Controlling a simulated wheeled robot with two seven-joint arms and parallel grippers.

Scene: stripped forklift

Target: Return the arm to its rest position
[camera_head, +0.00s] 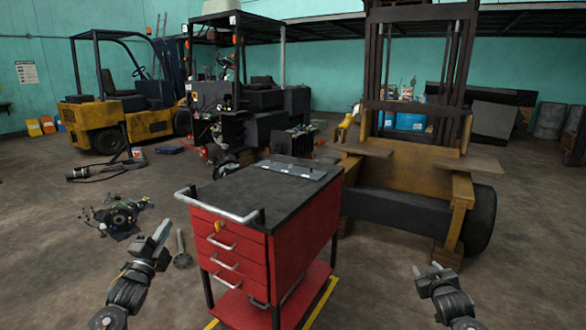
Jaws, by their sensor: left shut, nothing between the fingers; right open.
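My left gripper (154,240) is at the lower left, on an arm that comes up from the bottom edge. It is shut and empty, in the air left of the red tool cart. My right gripper (430,270) is at the lower right, right of the cart. It is open, with nothing between its fingers. Neither gripper touches anything that I can see. The lower parts of both arms are cut off by the bottom edge.
A red tool cart (300,241) with a dark top and a metal handle stands between my arms. Machine parts (118,214) lie on the floor at left. A yellow forklift (131,118), a stripped forklift (255,105) and a mast assembly (408,170) stand behind. Bare floor shows at right.

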